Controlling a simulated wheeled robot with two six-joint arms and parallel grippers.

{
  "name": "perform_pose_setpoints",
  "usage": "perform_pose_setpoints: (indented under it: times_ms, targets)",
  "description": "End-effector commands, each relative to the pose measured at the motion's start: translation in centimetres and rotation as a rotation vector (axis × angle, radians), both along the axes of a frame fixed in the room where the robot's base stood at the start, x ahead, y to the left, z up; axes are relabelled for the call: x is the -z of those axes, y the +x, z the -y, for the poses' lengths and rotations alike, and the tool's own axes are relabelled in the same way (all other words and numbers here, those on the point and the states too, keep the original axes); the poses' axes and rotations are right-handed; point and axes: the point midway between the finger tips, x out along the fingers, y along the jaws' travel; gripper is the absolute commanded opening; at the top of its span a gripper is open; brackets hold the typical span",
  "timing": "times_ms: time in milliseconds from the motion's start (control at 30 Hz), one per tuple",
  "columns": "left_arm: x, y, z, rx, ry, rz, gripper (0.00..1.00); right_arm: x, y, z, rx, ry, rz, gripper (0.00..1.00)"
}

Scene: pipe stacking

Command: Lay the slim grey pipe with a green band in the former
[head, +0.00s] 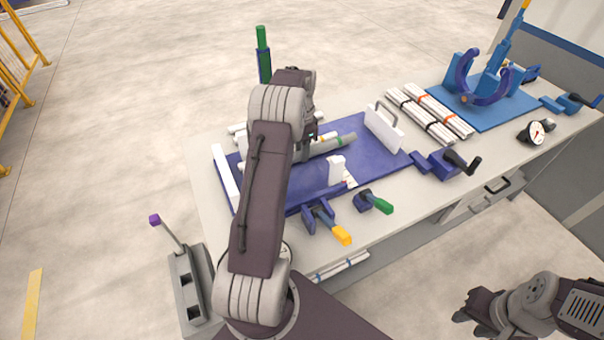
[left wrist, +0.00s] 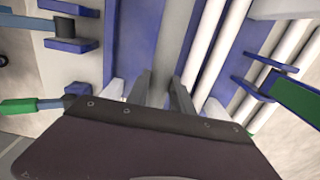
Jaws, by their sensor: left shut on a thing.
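The slim grey pipe (head: 329,147) has a green band near its right end and lies along the blue former bed (head: 372,160) in the head view. My left gripper (head: 303,150) is shut on it, and my arm hides its left part. In the left wrist view the grey pipe (left wrist: 178,35) runs between the two fingers (left wrist: 162,92). The former has a white upright at the left (head: 226,178), a small one at the front (head: 336,170) and a handled one at the right (head: 384,131). I cannot tell whether the pipe touches the bed. My right gripper (head: 477,312) is at the lower right, away from the table.
White pipes (left wrist: 209,40) lie beside the grey pipe. Banded white pipes (head: 432,112) lie further right. A blue clamp stand (head: 483,98) is at the back right. Yellow (head: 341,236) and green (head: 381,206) handles stick out at the front. A green-topped post (head: 262,45) stands behind.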

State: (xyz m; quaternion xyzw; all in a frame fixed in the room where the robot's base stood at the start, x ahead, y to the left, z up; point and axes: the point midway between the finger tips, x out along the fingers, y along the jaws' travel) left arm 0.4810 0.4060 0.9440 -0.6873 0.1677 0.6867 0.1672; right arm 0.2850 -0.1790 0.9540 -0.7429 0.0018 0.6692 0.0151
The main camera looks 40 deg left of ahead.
Motion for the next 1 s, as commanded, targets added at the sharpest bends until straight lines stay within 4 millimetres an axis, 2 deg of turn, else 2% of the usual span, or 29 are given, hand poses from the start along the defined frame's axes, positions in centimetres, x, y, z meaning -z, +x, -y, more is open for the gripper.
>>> perform_pose_setpoints:
  times_ms: [100, 200, 400, 600, 967, 1000]
  targets:
    - [2.9, -0.1, 0.1, 0.000, -0.003, -0.006, 0.00, 0.0, 0.0, 0.0, 0.000, 0.000, 0.000, 0.34]
    - [4.4, -0.1, 0.0, 0.000, -0.002, -0.003, 0.00, 0.0, 0.0, 0.0, 0.000, 0.000, 0.000, 0.34]
    - [5.2, 0.0, 0.0, 0.000, 0.000, -0.001, 0.00, 0.0, 0.0, 0.0, 0.000, 0.000, 0.000, 0.34]
    - [8.3, -0.1, 0.0, 0.000, -0.002, -0.003, 0.00, -0.2, 0.0, 0.0, 0.000, 0.000, 0.000, 0.34]
    - [9.0, 0.0, 0.0, 0.000, 0.000, -0.001, 0.00, 0.1, 0.0, 0.0, 0.000, 0.000, 0.000, 0.34]
    - [9.0, 0.0, 0.0, 0.000, 0.000, -0.001, 0.36, 0.0, 0.0, 0.0, 0.000, 0.000, 0.000, 0.34]
